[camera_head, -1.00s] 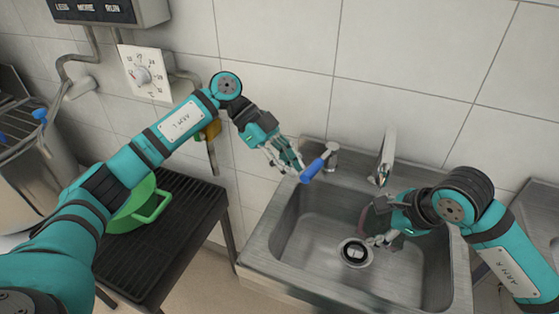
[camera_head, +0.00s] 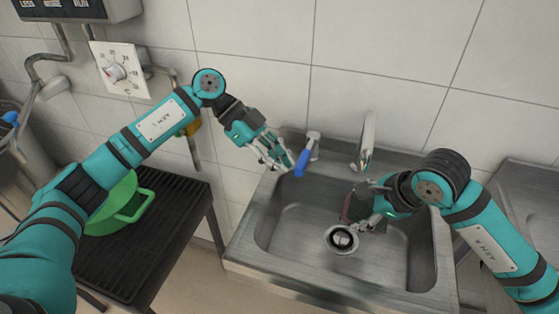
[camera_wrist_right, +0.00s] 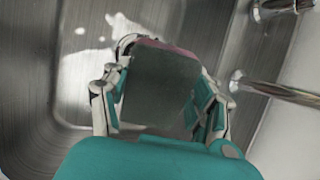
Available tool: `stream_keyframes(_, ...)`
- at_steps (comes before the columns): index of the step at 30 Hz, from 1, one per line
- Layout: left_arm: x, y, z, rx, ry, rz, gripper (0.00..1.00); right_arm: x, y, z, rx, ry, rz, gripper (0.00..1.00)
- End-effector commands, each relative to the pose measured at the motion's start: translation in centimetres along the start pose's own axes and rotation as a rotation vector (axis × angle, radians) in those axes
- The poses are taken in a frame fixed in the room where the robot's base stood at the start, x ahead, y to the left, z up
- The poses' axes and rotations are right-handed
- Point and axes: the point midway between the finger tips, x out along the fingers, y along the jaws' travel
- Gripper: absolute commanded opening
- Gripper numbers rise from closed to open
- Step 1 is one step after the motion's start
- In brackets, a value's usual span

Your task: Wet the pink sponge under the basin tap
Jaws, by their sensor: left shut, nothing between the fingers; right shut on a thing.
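The pink sponge (camera_head: 347,207) is in my right gripper (camera_head: 366,224), low inside the basin (camera_head: 290,225), near the drain. In the right wrist view the sponge (camera_wrist_right: 158,85) shows a dark grey face with a pink edge, between the two fingers. The chrome tap (camera_head: 366,143) stands at the basin's back edge, behind and above the sponge; its pipe (camera_wrist_right: 280,92) is to the right of the sponge in the wrist view. I see no clear water stream. My left gripper (camera_head: 284,167) is shut and empty, beside the blue tap lever (camera_head: 301,163); I cannot tell whether they touch.
The round drain (camera_head: 341,240) is in the basin floor. A green pot (camera_head: 120,208) stands on a dark ribbed stand (camera_head: 150,245) at the left. A wall dial (camera_head: 118,70) and pipes are behind my left arm. Bright patches (camera_wrist_right: 85,70) show on the metal in the wrist view.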

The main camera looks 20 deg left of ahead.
Motion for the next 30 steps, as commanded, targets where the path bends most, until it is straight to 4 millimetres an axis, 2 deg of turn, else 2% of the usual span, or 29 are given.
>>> stream_keyframes(6, -2.3, 0.5, 3.1, -0.009, -0.002, -0.004, 0.0, 0.0, 0.0, 0.0, 0.0, 0.0, 0.0, 0.34)
stream_keyframes(12, -7.1, 1.1, 3.0, -0.004, -0.002, -0.005, 0.0, 0.0, 0.0, 0.0, 0.0, 0.0, 0.0, 0.34)
stream_keyframes(18, -10.6, 1.5, 2.9, -0.003, -0.001, -0.005, 0.0, 0.0, 0.0, 0.0, 0.0, 0.0, 0.0, 0.34)
stream_keyframes(24, -12.1, 1.8, 2.9, -0.003, -0.001, -0.003, 0.0, 0.0, 0.0, 0.0, 0.0, 0.0, 0.0, 0.34)
stream_keyframes(30, -12.2, 1.8, 2.9, -0.003, -0.001, -0.002, 0.0, 0.0, 0.0, 0.0, 0.0, 0.0, 0.0, 0.34)
